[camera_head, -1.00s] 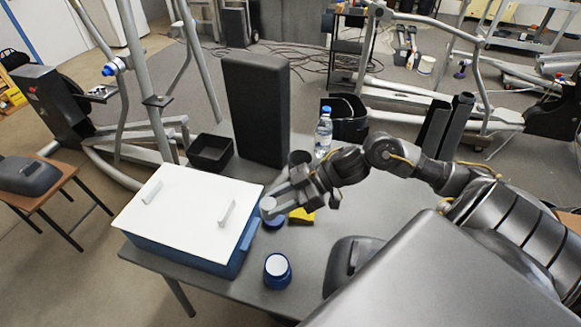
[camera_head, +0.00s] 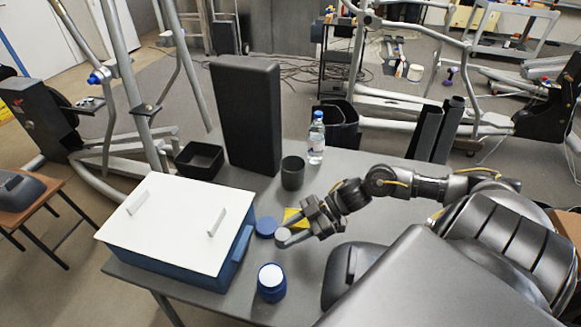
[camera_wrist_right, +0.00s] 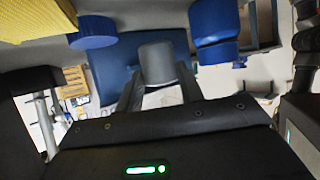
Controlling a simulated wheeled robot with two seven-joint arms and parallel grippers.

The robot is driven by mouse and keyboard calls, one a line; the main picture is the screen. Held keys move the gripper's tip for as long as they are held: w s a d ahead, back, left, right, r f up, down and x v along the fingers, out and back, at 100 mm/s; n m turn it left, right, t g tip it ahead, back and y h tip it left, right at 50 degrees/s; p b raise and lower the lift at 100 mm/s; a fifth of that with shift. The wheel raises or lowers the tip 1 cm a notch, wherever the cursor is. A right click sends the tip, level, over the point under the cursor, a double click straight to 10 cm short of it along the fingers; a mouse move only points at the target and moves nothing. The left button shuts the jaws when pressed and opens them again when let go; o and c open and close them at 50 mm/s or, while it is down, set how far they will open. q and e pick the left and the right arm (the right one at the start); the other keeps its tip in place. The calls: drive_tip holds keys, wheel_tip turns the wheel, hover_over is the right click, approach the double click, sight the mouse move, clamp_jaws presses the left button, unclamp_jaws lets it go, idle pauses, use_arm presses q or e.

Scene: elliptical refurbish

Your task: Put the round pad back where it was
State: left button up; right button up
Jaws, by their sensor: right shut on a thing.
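My right gripper (camera_head: 295,236) is shut on a small round light-grey piece (camera_head: 282,235), which I take to be the round pad. It also shows between the fingers in the right wrist view (camera_wrist_right: 157,62). It is held low over the table, close to a flat round blue piece (camera_head: 266,227); I cannot tell whether they touch. The blue piece also shows in the right wrist view (camera_wrist_right: 95,32). A blue jar with a white top (camera_head: 271,282) stands nearer the front edge. My left gripper is not in view.
A blue box with a white lid (camera_head: 170,222) stands left. A yellow block (camera_head: 294,215) lies just behind my gripper. A dark cup (camera_head: 292,173), a tall black panel (camera_head: 249,120), a black tray (camera_head: 200,160) and a water bottle (camera_head: 316,140) stand farther back on the grey table (camera_head: 360,172).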

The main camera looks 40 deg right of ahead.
drive_tip(key=shift+f, duration=0.35)
wheel_tip(320, 180, down, 4)
drive_tip(key=shift+p, duration=0.3)
drive_tip(key=shift+f, duration=0.15)
drive_tip(key=shift+f, duration=0.1)
drive_tip(key=o, duration=0.9)
